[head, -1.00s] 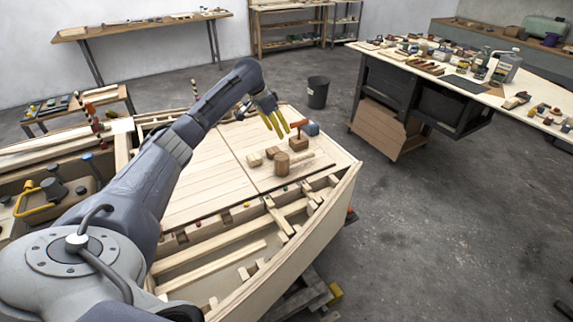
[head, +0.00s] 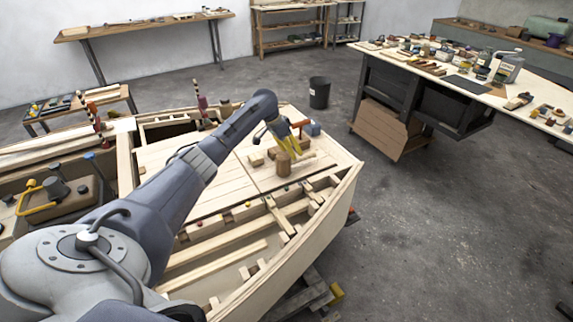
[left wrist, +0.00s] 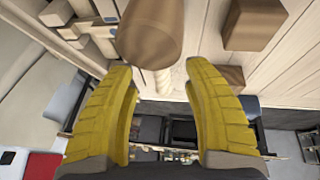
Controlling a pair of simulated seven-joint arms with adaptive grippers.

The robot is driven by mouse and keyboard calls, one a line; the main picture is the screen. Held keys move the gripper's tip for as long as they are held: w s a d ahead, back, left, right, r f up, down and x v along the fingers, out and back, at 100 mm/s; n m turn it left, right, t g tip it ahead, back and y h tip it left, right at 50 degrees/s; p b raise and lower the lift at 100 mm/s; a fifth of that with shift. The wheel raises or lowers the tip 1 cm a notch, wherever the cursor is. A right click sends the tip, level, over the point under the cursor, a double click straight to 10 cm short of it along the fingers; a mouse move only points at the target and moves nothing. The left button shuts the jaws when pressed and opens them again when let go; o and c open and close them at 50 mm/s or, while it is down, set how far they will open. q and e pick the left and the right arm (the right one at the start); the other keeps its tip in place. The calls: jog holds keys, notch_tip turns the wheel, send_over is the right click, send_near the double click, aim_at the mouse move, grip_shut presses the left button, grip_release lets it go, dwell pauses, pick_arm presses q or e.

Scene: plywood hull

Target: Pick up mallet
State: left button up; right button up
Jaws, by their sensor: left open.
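The mallet (head: 284,168) lies on the light plank deck of the hull, with a brown barrel-shaped head and a pale handle pointing to the right. In the left wrist view the mallet's head (left wrist: 150,32) fills the top middle, and its pale handle shows below, between the fingers. My left gripper (head: 289,146) has yellow fingers and hangs just above and behind the mallet head. In the left wrist view the left gripper (left wrist: 160,75) is open, with a finger on each side of the handle and nothing held. Whether the fingers touch the mallet I cannot tell.
A red-handled tool (head: 299,128) and a blue item (head: 313,129) stand behind. The open hull frame (head: 255,232) lies in front.

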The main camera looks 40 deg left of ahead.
pick_arm(q)
jog(key=shift+x, duration=2.8)
jog(key=shift+s, duration=0.1)
jog(key=shift+c, duration=0.3)
grip_shut()
